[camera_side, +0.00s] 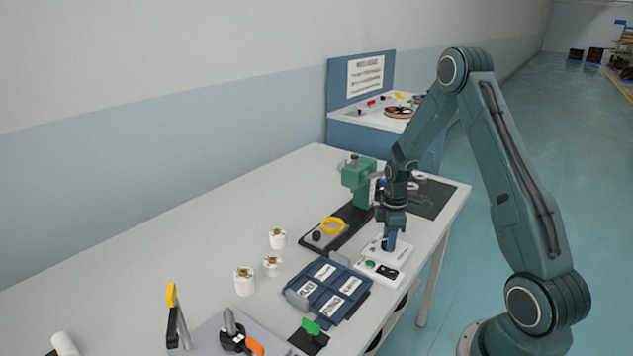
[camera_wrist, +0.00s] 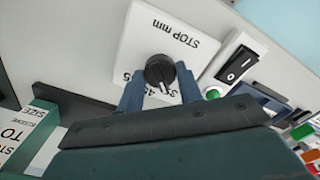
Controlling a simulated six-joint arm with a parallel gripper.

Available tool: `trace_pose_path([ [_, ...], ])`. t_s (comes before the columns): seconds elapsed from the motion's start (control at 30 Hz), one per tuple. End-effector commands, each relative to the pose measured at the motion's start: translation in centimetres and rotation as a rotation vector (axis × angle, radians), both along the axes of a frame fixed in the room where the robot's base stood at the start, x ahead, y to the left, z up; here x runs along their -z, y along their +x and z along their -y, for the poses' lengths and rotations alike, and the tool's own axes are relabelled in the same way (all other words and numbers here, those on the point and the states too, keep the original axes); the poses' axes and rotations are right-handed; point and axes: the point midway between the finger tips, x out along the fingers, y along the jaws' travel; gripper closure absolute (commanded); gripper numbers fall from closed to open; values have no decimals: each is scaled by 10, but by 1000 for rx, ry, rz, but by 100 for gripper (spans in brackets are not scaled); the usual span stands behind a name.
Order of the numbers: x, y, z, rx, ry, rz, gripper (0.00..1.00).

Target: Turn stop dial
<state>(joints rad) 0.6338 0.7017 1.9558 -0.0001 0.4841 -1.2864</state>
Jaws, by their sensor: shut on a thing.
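The stop dial is a round black knob (camera_wrist: 160,70) on a white plate (camera_wrist: 150,38) lettered "STOP mm", seen in the wrist view. Part of its number scale is hidden behind my gripper. My gripper (camera_wrist: 161,84) has its blue fingers on either side of the knob and is shut on it.
A green press-like device (camera_side: 357,178) stands just behind. A blue tray with labelled compartments (camera_side: 289,296) lies to the left. White spools (camera_side: 244,281) stand farther left.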

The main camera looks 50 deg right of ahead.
Motion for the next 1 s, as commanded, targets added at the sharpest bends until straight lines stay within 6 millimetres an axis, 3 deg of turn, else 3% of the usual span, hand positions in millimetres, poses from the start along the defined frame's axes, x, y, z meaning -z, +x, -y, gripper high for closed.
trace_pose_path([
  [0.37, 0, 0, 0, 177, 0, 0, 87],
  [1.0, -1, 0, 0, 763, -1, -1, 87],
])
